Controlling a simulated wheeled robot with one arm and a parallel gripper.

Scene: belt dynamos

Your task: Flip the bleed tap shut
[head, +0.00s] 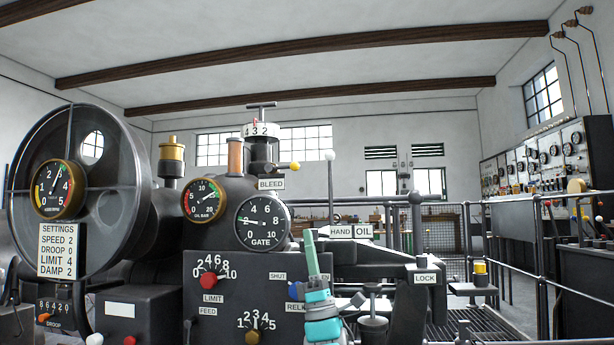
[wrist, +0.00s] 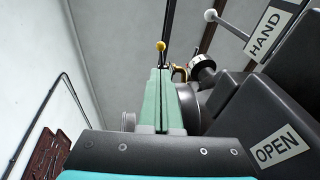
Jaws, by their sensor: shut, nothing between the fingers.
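The bleed tap is a small lever with a yellow ball end (head: 292,166), above the BLEED label (head: 271,184) in the head view. Its lever sticks out roughly level to the right from the column under the white number ring. In the wrist view the yellow ball (wrist: 160,46) shows just past my fingertips, with a brass fitting (wrist: 180,72) to its right. My gripper (head: 309,234) is shut and empty, its green fingers pointing up, below and right of the tap in the head view. It also shows in the wrist view (wrist: 160,72). Contact with the tap cannot be told.
The GATE gauge (head: 262,222) lies left of my gripper. The LOCK block (head: 424,279) stands further right. Railings (head: 541,265) run along the right side.

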